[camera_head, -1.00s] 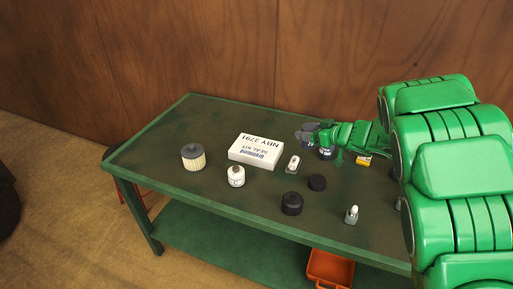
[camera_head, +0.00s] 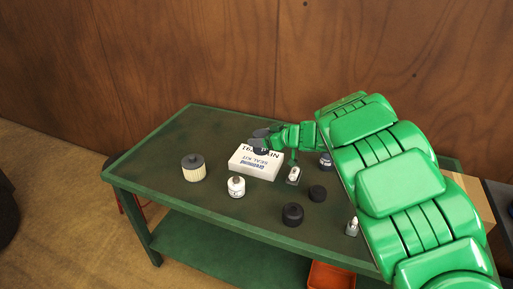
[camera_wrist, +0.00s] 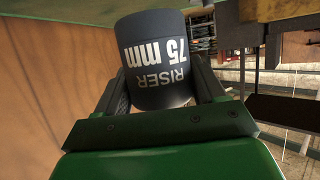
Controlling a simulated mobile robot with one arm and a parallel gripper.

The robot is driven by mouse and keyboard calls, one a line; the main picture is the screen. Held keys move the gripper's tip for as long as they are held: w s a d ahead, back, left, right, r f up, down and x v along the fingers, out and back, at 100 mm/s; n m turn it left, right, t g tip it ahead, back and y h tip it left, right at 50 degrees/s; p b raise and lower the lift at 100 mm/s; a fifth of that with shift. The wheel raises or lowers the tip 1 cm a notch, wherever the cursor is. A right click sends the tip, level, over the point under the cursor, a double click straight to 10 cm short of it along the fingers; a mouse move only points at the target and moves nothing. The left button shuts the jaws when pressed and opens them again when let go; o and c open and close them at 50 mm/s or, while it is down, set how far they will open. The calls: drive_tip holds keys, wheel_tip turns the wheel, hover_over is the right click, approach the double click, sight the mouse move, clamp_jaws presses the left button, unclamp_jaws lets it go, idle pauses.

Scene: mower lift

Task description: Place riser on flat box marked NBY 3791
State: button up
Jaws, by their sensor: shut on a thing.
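The riser (camera_wrist: 153,55) is a dark cylinder with white "RISER 75 mm" print, seen close up in the wrist view. My gripper (camera_wrist: 162,88) is shut on it, one finger on each side. In the head view my gripper (camera_head: 268,139) is over the far part of the flat white box (camera_head: 248,165). I cannot tell how large the gap between riser and box is.
On the green table (camera_head: 145,160) stand a ribbed filter (camera_head: 193,168), a white bottle (camera_head: 236,188), a small pale item (camera_head: 293,175) beside the box, and two black caps (camera_head: 293,214) (camera_head: 317,193). The table's far left is clear. A wooden wall is behind.

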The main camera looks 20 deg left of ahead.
drive_tip(key=shift+w+a+f, duration=0.9)
drive_tip(key=shift+w+f, duration=0.45)
drive_tip(key=shift+w, duration=0.1)
drive_tip(key=shift+w+a+f, duration=0.85)
drive_tip(key=shift+w+f, duration=0.5)
drive_tip(key=shift+w, duration=0.15)
drive_tip(key=shift+w+a+f, duration=0.9)
drive_tip(key=shift+w+f, duration=0.45)
drive_tip(key=shift+w, duration=0.1)
drive_tip(key=shift+f, duration=1.55)
drive_tip(key=shift+f, duration=0.15)
drive_tip(key=o, duration=1.3)
drive_tip(key=shift+v, duration=6.05)
